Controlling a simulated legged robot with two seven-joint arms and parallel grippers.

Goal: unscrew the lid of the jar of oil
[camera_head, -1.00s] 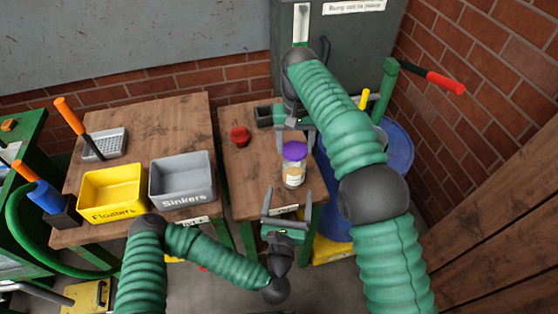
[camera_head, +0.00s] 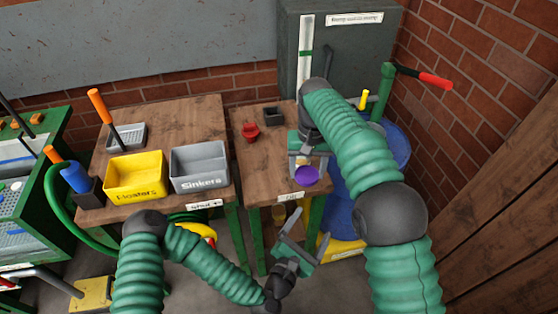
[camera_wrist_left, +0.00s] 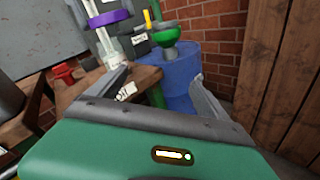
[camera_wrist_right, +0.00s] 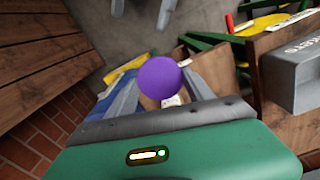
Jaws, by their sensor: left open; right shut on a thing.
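The jar's round purple lid (camera_head: 307,176) shows near the front edge of the small wooden table in the head view. The jar's body is mostly hidden below the lid. My left gripper (camera_head: 297,240) is open and empty, lower in the head view, in front of the table and apart from the jar. Its spread fingers show in the left wrist view (camera_wrist_left: 160,85).
A red object (camera_head: 250,131) and a small dark box (camera_head: 273,117) stand on the small table (camera_head: 262,170). A yellow bin (camera_head: 135,175) and a grey bin (camera_head: 200,166) stand on the table to the left. A blue barrel (camera_head: 395,150) is at the right.

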